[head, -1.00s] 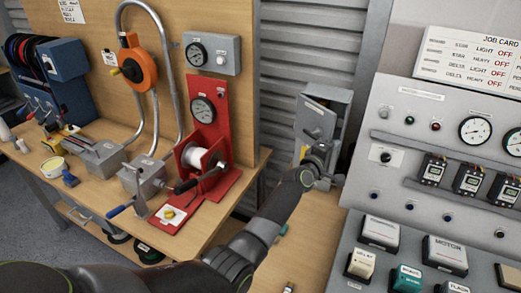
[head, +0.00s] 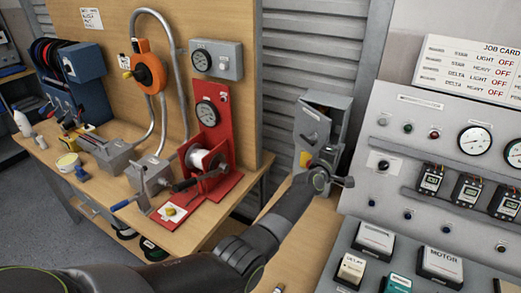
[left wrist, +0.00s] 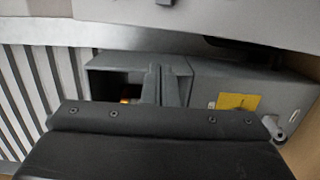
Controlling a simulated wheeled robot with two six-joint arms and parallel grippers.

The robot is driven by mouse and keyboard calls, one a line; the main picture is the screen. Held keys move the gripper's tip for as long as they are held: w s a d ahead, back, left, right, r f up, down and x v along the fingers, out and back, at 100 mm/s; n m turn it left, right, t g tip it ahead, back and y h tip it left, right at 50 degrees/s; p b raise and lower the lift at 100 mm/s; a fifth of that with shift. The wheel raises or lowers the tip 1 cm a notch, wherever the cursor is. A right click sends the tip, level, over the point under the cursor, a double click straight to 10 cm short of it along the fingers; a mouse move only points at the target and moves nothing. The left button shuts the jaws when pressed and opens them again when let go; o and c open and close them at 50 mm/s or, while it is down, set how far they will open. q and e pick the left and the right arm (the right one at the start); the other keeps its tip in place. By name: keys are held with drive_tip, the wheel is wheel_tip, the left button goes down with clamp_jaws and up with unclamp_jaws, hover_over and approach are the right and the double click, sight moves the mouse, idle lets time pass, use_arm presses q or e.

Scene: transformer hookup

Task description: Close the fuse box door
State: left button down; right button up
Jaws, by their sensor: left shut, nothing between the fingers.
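The grey fuse box (head: 338,104) stands at the wall between the wooden bench and the control console. Its grey door (head: 311,126) is ajar, with a dark gap beside it. My left gripper (head: 346,182) is shut and empty, low in front of the box. In the left wrist view the fuse box (left wrist: 112,63) shows its dark open inside with a small orange glow. A grey panel with a yellow label (left wrist: 238,102) lies to its right. The dark gripper body hides the lower part. I cannot tell whether the gripper touches the door. My right gripper is not in view.
The sloped console (head: 400,205) with meters and buttons stands close to the right of my left gripper. A corrugated shutter (head: 300,50) is behind the box.

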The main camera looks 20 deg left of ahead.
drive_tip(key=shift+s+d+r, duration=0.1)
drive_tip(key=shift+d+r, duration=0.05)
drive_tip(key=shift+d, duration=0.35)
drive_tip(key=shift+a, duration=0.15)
